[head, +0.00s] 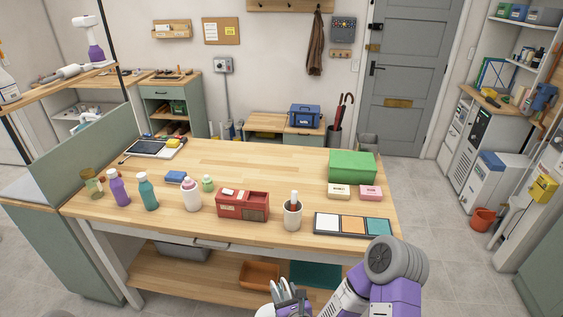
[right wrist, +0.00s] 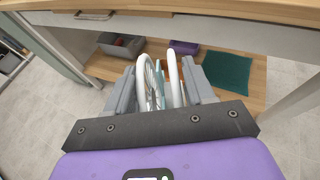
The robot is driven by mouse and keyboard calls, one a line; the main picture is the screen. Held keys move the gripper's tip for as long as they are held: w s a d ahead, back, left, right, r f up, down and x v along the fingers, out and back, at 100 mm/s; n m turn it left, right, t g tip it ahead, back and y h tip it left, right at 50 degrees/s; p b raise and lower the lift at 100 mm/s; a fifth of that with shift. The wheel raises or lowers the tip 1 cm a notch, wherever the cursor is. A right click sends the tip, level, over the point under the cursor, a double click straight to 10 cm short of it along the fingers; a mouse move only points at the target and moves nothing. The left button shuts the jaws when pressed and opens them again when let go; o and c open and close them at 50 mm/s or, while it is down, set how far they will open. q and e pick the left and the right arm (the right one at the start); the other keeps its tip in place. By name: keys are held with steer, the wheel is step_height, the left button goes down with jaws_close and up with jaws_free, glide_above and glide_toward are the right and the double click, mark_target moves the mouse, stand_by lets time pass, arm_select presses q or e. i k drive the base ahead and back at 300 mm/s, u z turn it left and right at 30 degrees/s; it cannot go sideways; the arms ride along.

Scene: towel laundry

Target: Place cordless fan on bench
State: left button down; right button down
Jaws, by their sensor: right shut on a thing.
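The bench (head: 240,165) is a long table with a light wooden top. My right gripper (head: 290,295) is in front of its near edge, at the bottom of the head view. It is shut on the cordless fan, which shows in the right wrist view as white rings (right wrist: 174,75) with teal parts between the grey fingers (right wrist: 158,90). In the head view only a little of the fan shows, partly cut off by the lower picture edge. The bench front and lower shelf lie beyond it in the wrist view. My left gripper is not in view.
A green box (head: 352,166) is at the right.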

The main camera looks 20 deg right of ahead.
mark_target(262, 121)
steer(key=z, duration=2.5)
steer(key=i, duration=3.7)
steer(key=u, duration=1.9)
steer(key=i, duration=0.5)
steer(key=u, duration=0.15)
